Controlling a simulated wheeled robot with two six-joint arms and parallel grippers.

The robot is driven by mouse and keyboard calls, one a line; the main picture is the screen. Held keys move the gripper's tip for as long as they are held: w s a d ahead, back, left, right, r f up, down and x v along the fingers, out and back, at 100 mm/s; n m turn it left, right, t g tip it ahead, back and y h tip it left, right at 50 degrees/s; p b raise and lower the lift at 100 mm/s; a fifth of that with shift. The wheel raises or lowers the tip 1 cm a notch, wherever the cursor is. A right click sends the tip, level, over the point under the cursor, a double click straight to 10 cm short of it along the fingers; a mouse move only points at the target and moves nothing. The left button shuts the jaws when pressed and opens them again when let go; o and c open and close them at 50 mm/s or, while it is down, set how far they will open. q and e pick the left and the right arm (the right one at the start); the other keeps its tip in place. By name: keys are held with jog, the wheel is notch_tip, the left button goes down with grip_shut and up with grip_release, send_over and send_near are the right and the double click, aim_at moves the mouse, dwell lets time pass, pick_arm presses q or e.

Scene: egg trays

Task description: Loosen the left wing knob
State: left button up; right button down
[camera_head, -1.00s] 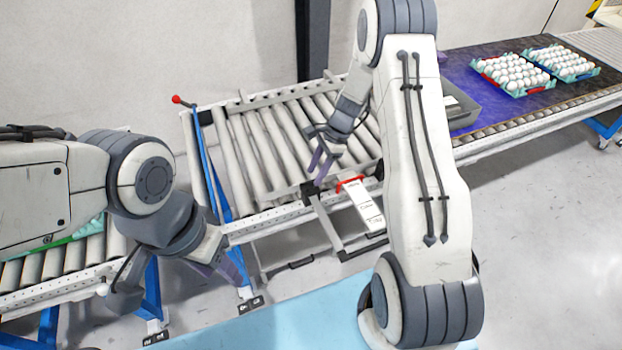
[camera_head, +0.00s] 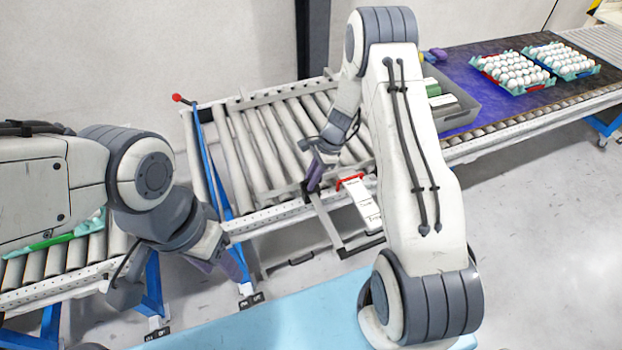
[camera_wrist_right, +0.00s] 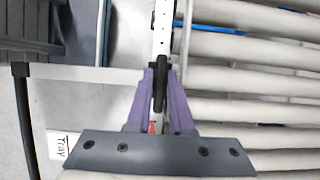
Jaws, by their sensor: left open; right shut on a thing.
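The left wing knob (camera_wrist_right: 160,84) is a black piece on the white perforated rail of the roller conveyor. In the right wrist view it stands between the two purple fingers of my right gripper (camera_wrist_right: 161,98), which is shut on it. In the head view the right gripper (camera_head: 314,176) is at the conveyor's front rail, and its fingers and arm largely hide the knob. My left gripper (camera_head: 228,266) is open and empty, left of the conveyor's front corner and well away from the knob.
A red-handled bracket with a white label plate (camera_head: 362,205) sits just right of the right gripper. A grey bin (camera_head: 457,113) and egg trays (camera_head: 513,87) stand on the right-hand conveyor. A red-tipped lever (camera_head: 178,98) rises at the left. A light-blue surface (camera_head: 290,325) lies in front.

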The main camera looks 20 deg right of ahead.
jog(key=n+g+b, duration=0.1)
jog(key=n, duration=0.3)
jog(key=shift+n+g, duration=0.4)
jog(key=n, duration=0.2)
jog(key=n+g+h+b, duration=0.1)
jog(key=n, duration=0.1)
jog(key=shift+n+h, duration=0.3)
jog(key=n+g+h+b, duration=0.1)
jog(key=n, duration=0.3)
jog(key=shift+n+g+h, duration=0.3)
jog(key=shift+n+h, duration=0.5)
jog(key=shift+n, duration=1.1)
jog(key=c, duration=0.8)
grip_release()
jog(key=shift+c, duration=0.2)
jog(key=shift+r+b, duration=0.1)
jog(key=shift+b, duration=0.2)
